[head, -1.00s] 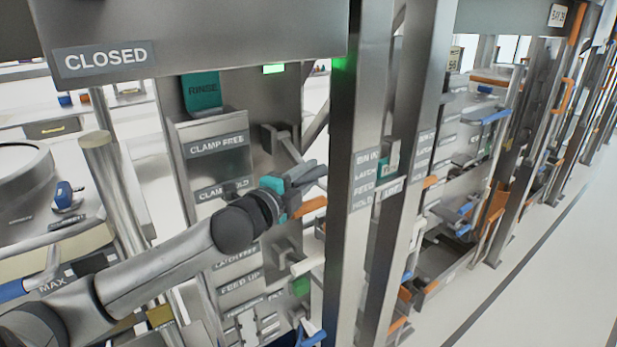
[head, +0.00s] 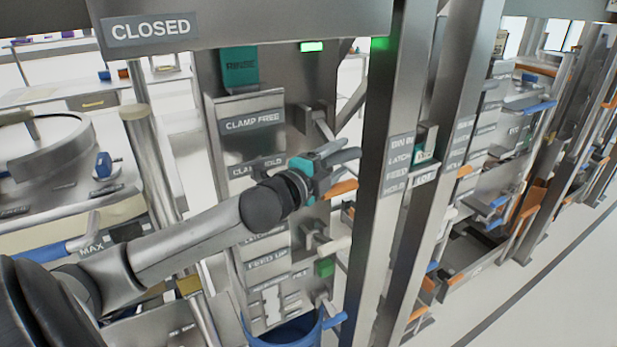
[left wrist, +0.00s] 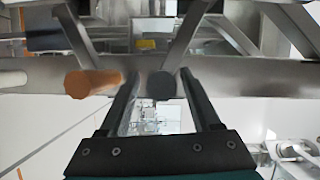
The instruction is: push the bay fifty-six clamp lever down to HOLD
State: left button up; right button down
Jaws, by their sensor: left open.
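The clamp lever (head: 322,128) is a grey metal arm on a dark bracket beside the CLAMP FREE label (head: 252,121) in the head view. It slopes down to the right, and its end is hard to make out behind my gripper. The CLAMP HOLD label (head: 258,167) is lower and partly covered by my arm. My left gripper (head: 342,158) is open just below the lever arm. In the left wrist view, a dark round grip end (left wrist: 162,84) shows between the fingers, apparently untouched. My right gripper is in neither view.
An orange grip (head: 342,188) is just below my left gripper; an orange grip also shows left of the fingers in the wrist view (left wrist: 92,83). A steel post (head: 395,170) stands close on the right. A blue bin (head: 292,330) is below.

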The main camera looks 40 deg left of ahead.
pick_arm(q)
jog(key=s, duration=0.6)
jog(key=shift+s, duration=0.4)
jog(key=s, duration=0.7)
jog(key=shift+s+r+p, duration=0.2)
jog(key=shift+s+p, duration=0.15)
jog(key=shift+s, duration=0.05)
dwell(0.3)
